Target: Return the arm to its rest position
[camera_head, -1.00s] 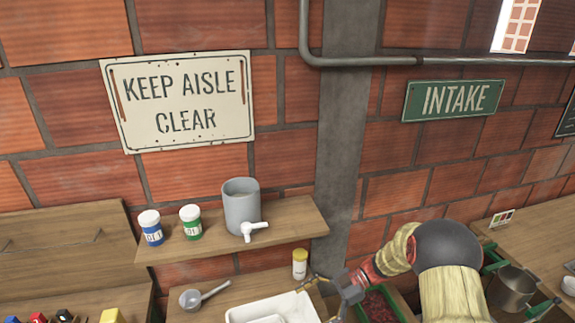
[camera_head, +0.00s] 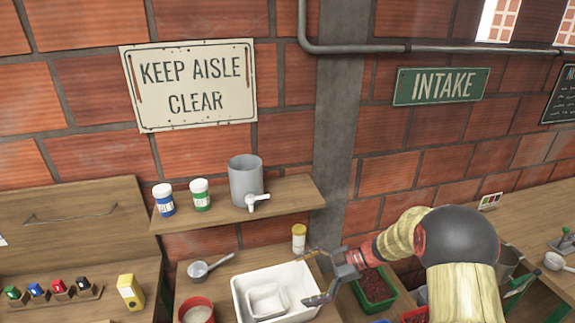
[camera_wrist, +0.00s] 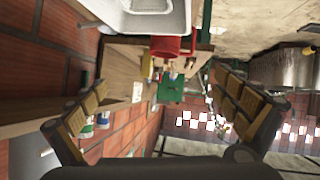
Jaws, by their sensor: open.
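My gripper (camera_head: 322,277) is at the lower middle of the head view, above the right part of the white tray (camera_head: 243,303). Its two fingers are spread apart and nothing is between them. The fingers also show open at both sides of the wrist view (camera_wrist: 172,118). My arm, with a dark ball-shaped joint and straw-coloured wrapping, reaches in from the lower right and is bent. The tray's right part is partly covered by a finger.
A small white bottle (camera_head: 299,238) stands just behind my gripper. A shelf (camera_head: 290,197) holds a grey dispenser (camera_head: 245,180) and two jars. A green crate (camera_head: 392,299) of red contents is right of the gripper.

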